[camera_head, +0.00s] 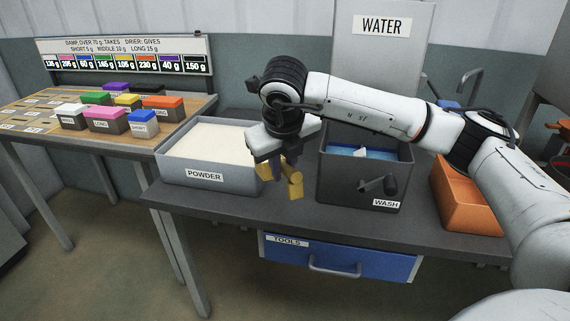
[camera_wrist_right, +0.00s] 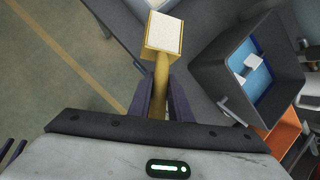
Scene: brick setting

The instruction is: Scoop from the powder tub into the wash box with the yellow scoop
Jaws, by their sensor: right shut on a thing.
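My right gripper (camera_head: 277,168) is shut on the handle of the yellow scoop (camera_head: 296,184). It holds the scoop above the bench, between the powder tub and the wash box. In the right wrist view the scoop's square cup (camera_wrist_right: 164,36) is filled with white powder, and the fingers (camera_wrist_right: 160,104) close on its handle. The grey powder tub (camera_head: 205,178), full of white powder, stands left of the gripper. The dark wash box (camera_head: 340,185) stands right of it, with blue water and a white piece inside; it also shows in the right wrist view (camera_wrist_right: 226,68). My left gripper is not in view.
An orange bin (camera_head: 465,208) stands right of the wash box, partly behind my right arm. A water tank (camera_head: 380,50) stands behind. A blue tools drawer (camera_head: 340,260) is under the bench. A table with several coloured blocks (camera_head: 110,117) is at the left.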

